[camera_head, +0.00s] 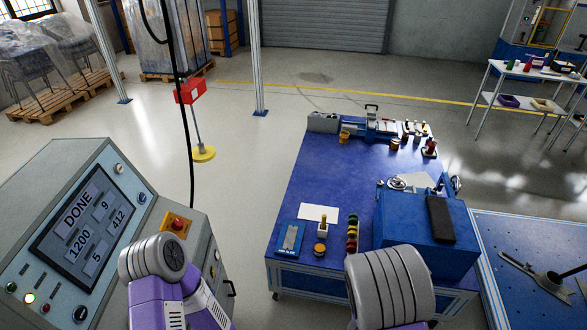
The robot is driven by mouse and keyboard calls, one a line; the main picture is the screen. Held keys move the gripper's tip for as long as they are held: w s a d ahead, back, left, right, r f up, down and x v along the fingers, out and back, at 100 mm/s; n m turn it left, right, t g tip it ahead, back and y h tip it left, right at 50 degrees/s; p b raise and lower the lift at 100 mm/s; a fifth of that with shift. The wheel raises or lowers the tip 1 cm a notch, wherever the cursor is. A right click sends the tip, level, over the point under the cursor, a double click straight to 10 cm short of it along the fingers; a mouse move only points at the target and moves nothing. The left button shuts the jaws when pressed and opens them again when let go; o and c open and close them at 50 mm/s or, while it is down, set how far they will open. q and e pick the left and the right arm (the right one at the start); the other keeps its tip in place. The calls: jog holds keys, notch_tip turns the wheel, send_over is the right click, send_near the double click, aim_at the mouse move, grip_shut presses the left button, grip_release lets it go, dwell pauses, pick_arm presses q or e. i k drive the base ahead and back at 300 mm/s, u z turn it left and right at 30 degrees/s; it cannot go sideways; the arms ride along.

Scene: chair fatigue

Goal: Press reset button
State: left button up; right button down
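A grey control cabinet stands at the left in the head view, with a light blue sloped panel (142,178). Its dark screen (88,226) reads DONE with several numbers. Round buttons sit around the screen: a white one (118,168) and a blue one (142,198) to its right, and a green one (12,287), a lit pale one (30,298) and a red one (46,308) below it. A black knob (80,313) is near them. No label tells me which is reset. Both my arms show at the bottom; neither gripper shows.
A red mushroom button on a yellow box (177,224) sits on the cabinet's right side. A black cable (186,120) hangs behind. A blue workbench (310,185) with tools and a blue box (425,235) stands at the right. Floor lies open between cabinet and bench.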

aim_at(142, 197)
jog(key=z, duration=0.05)
jog(key=i, duration=1.45)
jog(key=u, duration=3.25)
